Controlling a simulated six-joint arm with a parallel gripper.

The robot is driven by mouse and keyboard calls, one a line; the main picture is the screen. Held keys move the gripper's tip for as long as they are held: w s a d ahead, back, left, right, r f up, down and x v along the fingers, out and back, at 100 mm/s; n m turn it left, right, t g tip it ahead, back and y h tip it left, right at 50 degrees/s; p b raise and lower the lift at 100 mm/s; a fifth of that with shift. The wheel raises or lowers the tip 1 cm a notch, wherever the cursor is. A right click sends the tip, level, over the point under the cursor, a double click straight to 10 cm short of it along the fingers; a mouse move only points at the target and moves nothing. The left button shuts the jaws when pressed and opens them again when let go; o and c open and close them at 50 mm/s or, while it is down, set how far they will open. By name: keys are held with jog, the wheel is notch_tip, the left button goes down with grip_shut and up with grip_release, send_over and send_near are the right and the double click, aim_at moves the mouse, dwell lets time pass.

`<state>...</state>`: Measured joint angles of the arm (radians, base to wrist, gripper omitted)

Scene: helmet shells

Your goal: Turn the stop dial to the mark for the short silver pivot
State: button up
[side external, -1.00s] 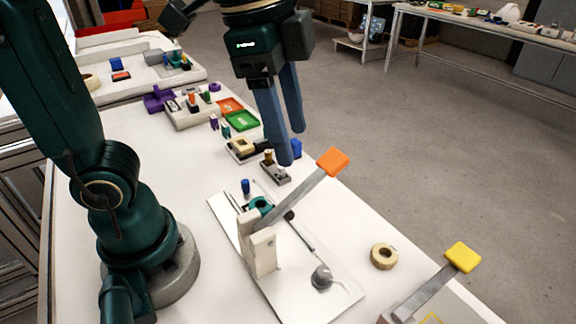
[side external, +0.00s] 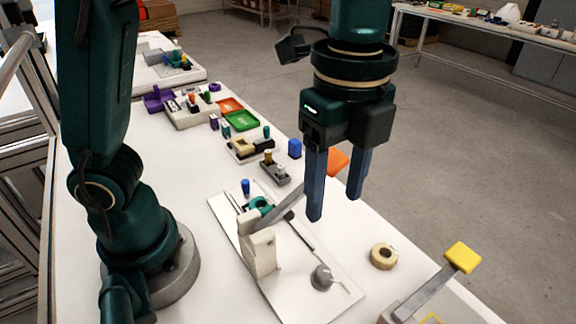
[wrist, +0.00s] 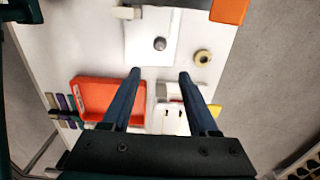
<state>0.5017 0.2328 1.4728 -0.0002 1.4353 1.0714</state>
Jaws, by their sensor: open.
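The stop dial appears to be the round grey knob (side external: 322,277) with a thin pointer, near the front end of a white plate (side external: 290,300). In the wrist view the knob (wrist: 160,43) sits on the same plate, just beyond my fingertips. My gripper (side external: 335,205) points down, open and empty, above the plate and the lever (side external: 290,205), apart from the knob. Its two blue fingers frame an empty gap in the wrist view (wrist: 160,74). The dial's marks are too small to read. I cannot make out a short silver pivot.
The lever's orange pad (side external: 338,162) is partly hidden by my fingers. A pale upright block (side external: 262,252) stands beside the knob. A tan ring (side external: 384,256) lies to its right. A yellow-padded lever (side external: 463,256) is nearer. A red tray (wrist: 82,100) shows in the wrist view.

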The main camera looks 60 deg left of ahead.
aim_at(323, 271)
notch_tip(323, 271, down, 16)
jog(key=shift+r, duration=0.1)
dwell(0.4)
grip_shut()
